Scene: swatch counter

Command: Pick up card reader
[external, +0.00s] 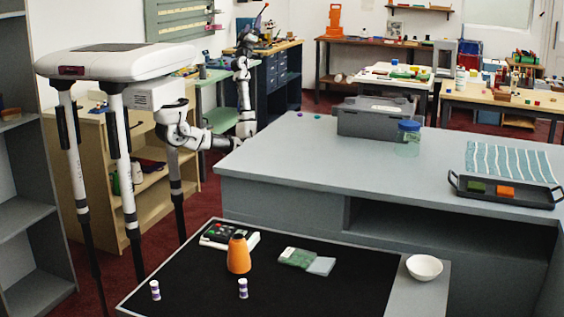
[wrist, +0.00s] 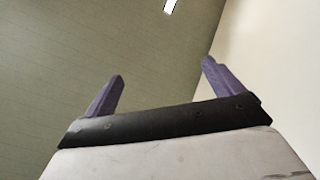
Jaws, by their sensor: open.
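The likely card reader (external: 230,236) is a flat pale device with a dark face and small coloured keys. It lies on the black top of the low front table (external: 330,285), behind and left of an orange bottle-like object (external: 238,255) that hides part of it. My gripper (wrist: 162,70) shows two purple fingers spread apart with nothing between them in the wrist view. In the external view my arm reaches right from my body and then up, its end well away from the front table. The wrist view shows only wall or ceiling surfaces and a bright light, no card reader.
Two small white-and-purple cylinders (external: 155,290) (external: 243,288), a green and grey flat item (external: 297,257) and a white bowl (external: 424,267) stand around the front table. The large grey counter (external: 330,170) carries a grey case (external: 375,118), a blue-lidded jar (external: 408,140) and a black tray (external: 507,198).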

